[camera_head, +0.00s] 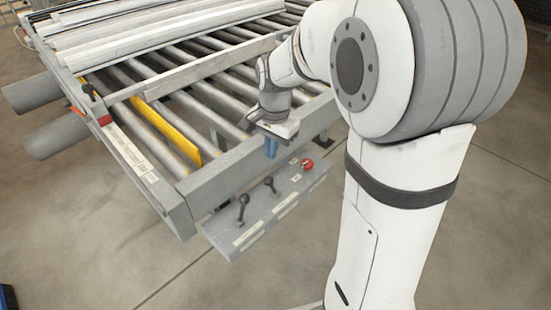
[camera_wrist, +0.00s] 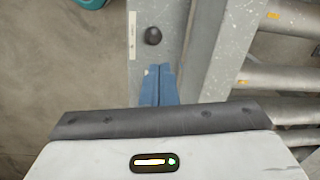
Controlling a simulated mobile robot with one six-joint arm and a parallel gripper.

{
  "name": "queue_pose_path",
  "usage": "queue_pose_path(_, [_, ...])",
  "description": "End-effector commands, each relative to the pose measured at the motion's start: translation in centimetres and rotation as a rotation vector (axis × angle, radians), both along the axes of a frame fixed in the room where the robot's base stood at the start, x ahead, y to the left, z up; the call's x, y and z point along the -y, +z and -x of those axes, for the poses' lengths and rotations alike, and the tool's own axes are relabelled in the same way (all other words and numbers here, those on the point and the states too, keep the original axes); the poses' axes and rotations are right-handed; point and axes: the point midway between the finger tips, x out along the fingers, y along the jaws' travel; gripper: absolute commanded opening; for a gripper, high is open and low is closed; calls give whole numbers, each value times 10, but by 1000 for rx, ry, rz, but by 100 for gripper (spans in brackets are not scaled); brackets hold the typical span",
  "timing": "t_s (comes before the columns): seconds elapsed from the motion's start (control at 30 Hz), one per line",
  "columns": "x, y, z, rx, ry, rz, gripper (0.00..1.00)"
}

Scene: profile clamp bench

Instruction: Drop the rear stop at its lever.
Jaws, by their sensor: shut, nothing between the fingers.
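The grey lever panel (camera_head: 285,205) hangs on the front side of the roller bench. It carries two black-knobbed levers, a left one (camera_head: 242,207) and a middle one (camera_head: 270,184), each beside a pale label too small to read. I cannot tell which lever belongs to the rear stop. My gripper (camera_head: 271,148), with blue fingers, is shut and empty, pointing down near the panel's back edge, behind the middle lever. In the wrist view the shut fingers (camera_wrist: 158,86) lie below one round black knob (camera_wrist: 153,36), apart from it in the picture. A yellow bar (camera_head: 165,130) stands among the rollers.
A red knob (camera_head: 307,164) sits at the panel's right end, close to my gripper. The bench's front rail (camera_head: 235,178) runs just behind the panel. Long pale profiles (camera_head: 150,30) lie across the rollers at the back. Floor in front of the panel is clear.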

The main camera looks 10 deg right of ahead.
Motion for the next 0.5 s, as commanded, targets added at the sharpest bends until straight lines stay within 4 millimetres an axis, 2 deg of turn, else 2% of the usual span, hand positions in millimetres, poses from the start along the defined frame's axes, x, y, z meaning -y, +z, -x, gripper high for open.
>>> queue_pose_path(0.2, [-8,16,6,1,0,0,0])
queue_pose_path(0.5, [-9,18,6,1,1,0,0])
